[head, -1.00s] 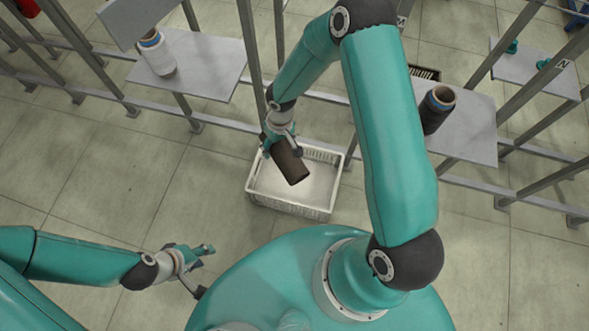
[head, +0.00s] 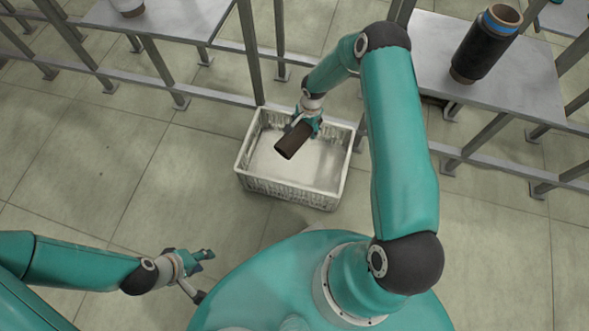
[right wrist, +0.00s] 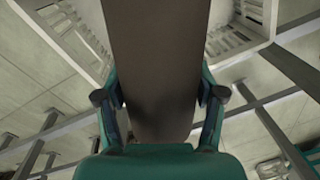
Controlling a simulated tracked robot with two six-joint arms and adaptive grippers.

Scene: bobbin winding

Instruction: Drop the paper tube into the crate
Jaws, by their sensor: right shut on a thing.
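The brown paper tube (head: 292,142) is held by my right gripper (head: 304,124) over the white crate (head: 289,191). In the right wrist view, the tube (right wrist: 156,70) lies between both fingers of the gripper (right wrist: 160,100). The crate (right wrist: 243,25) shows behind the tube there. The crate stands on the floor, and the part I see of its inside looks empty. How far the tube is above the crate bottom, I cannot tell exactly. My left gripper (head: 204,258) is low at the left, away from the crate, with its fingers seen from the side.
A grey shelf (head: 520,72) at the right carries a dark bobbin with a blue band (head: 485,45). Metal posts and rails (head: 247,50) run behind the crate. The floor to its left is clear.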

